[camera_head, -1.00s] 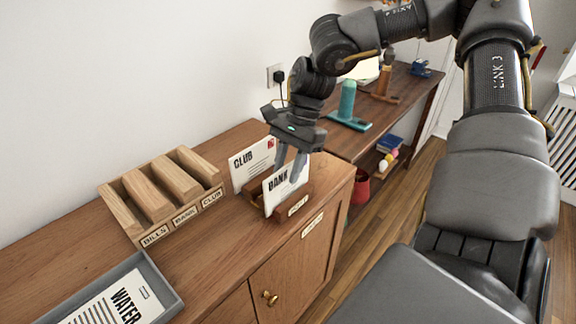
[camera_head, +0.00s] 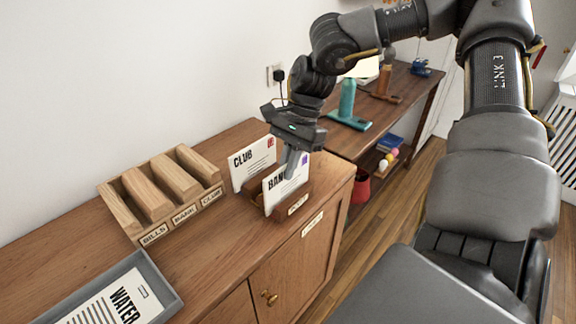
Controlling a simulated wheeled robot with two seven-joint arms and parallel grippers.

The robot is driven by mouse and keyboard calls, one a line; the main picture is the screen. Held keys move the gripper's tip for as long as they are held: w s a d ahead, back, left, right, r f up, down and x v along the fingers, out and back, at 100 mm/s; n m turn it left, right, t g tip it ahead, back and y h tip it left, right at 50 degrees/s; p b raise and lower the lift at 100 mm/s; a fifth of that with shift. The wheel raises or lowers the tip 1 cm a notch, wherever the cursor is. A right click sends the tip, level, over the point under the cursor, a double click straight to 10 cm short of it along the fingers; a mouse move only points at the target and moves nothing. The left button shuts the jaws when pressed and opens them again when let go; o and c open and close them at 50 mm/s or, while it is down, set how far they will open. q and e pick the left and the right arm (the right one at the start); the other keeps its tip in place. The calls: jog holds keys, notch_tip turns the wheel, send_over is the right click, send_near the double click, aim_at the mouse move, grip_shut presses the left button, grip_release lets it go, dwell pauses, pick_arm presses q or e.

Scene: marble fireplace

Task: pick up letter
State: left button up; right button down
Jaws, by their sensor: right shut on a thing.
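Two letters stand upright in a small wooden holder (camera_head: 299,202) on the wooden cabinet. The letter marked BANK (camera_head: 272,194) is in front, and the letter marked CLUB (camera_head: 243,171) stands behind it to the left. My right gripper (camera_head: 291,163) comes down from above and is shut on the top of the BANK letter, covering part of its word. A letter marked WATER (camera_head: 115,303) lies flat in a grey tray (camera_head: 160,276). My left gripper is out of view.
A wooden sorter (camera_head: 125,207) with slots labelled BILLS, BANK and CLUB stands left of the holder. A second table (camera_head: 345,145) with a teal stand (camera_head: 347,103) lies beyond. A red bin (camera_head: 361,188) is on the floor. The white wall borders the cabinet's back.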

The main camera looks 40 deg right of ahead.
jog(key=shift+r+p, duration=0.4)
jog(key=shift+p, duration=0.2)
jog(key=shift+r, duration=0.35)
notch_tip(320, 180, up, 9)
